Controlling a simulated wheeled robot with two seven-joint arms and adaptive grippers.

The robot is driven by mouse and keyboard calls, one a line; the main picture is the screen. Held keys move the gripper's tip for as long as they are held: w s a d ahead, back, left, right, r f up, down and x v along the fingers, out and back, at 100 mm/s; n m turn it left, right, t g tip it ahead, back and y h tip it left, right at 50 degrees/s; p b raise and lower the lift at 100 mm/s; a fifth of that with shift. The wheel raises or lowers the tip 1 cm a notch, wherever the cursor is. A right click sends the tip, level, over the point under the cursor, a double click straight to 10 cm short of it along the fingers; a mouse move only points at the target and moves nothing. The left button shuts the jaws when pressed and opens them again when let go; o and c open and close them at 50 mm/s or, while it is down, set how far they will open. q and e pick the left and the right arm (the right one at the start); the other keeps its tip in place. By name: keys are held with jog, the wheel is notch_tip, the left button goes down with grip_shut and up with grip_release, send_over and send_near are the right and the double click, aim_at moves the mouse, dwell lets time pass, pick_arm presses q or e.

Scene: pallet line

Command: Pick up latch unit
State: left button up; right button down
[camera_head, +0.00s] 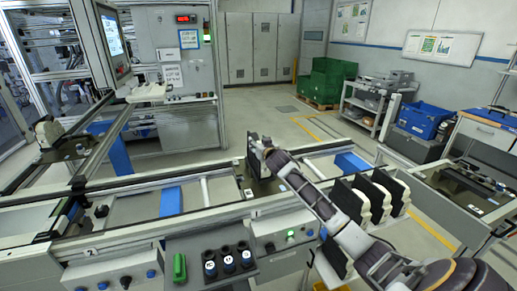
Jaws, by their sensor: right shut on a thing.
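My right arm reaches in from the lower right to the middle of the line. Its gripper (262,147) is shut on a latch unit whose dark flat plate (252,162) shows just left of the fingers. The plate stands upright above the conveyor, and the arm hides the rest of the unit. I cannot tell if its lower edge touches anything. Similar units with dark plates and pale curved bodies (391,188) stand in a row to the right of my forearm. My left gripper is not in view.
A screen (112,36) stands left. Green crates (327,80) are at the back.

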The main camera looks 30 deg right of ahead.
jog(key=shift+r+b, duration=0.4)
jog(key=shift+r, duration=4.65)
jog(key=shift+f, duration=0.1)
